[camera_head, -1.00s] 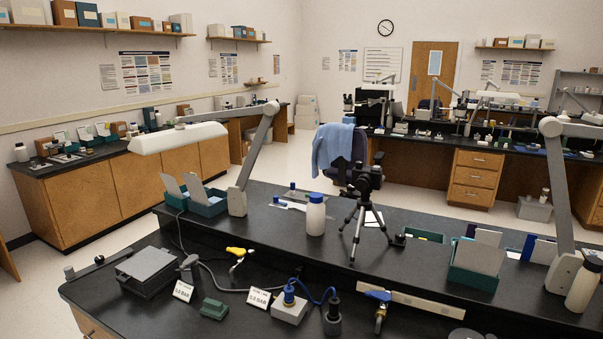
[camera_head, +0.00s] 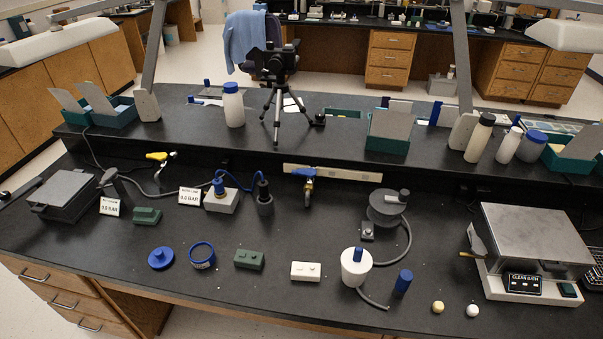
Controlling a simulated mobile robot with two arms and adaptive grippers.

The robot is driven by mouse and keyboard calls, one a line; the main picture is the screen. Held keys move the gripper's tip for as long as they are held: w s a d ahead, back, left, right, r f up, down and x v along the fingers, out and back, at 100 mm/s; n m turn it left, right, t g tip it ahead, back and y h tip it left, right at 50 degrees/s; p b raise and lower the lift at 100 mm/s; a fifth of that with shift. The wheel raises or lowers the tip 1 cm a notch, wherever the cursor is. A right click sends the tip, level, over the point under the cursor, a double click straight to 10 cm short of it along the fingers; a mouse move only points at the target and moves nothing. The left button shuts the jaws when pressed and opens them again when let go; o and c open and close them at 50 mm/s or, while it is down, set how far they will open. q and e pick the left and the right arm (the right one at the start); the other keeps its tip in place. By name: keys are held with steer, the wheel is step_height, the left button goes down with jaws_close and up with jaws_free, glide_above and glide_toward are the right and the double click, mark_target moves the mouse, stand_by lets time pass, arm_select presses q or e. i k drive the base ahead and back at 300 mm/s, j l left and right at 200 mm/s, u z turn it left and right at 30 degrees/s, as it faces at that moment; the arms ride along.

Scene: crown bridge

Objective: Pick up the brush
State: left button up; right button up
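I cannot make out a brush for certain. A slim white and blue item (camera_head: 207,101) lies on the raised back shelf, left of a white bottle with a blue cap (camera_head: 234,106); it is too small to tell what it is. A short dark blue cylinder (camera_head: 402,282) stands slightly tilted on the front bench, right of a white pot with a blue top (camera_head: 356,266). Neither of my grippers shows in the head view, so whether they are open or shut is hidden.
The black bench (camera_head: 100,250) holds a blue lid (camera_head: 161,258), a blue-rimmed jar (camera_head: 202,255), green block (camera_head: 249,259), white block (camera_head: 305,271), two small balls and a clean-bath device (camera_head: 525,284). A tripod camera (camera_head: 275,75) stands behind. Bare bench lies along the front left.

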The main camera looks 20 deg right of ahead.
mark_target(358, 253)
steer(key=k+z, duration=0.15)
steer(key=z, duration=0.7)
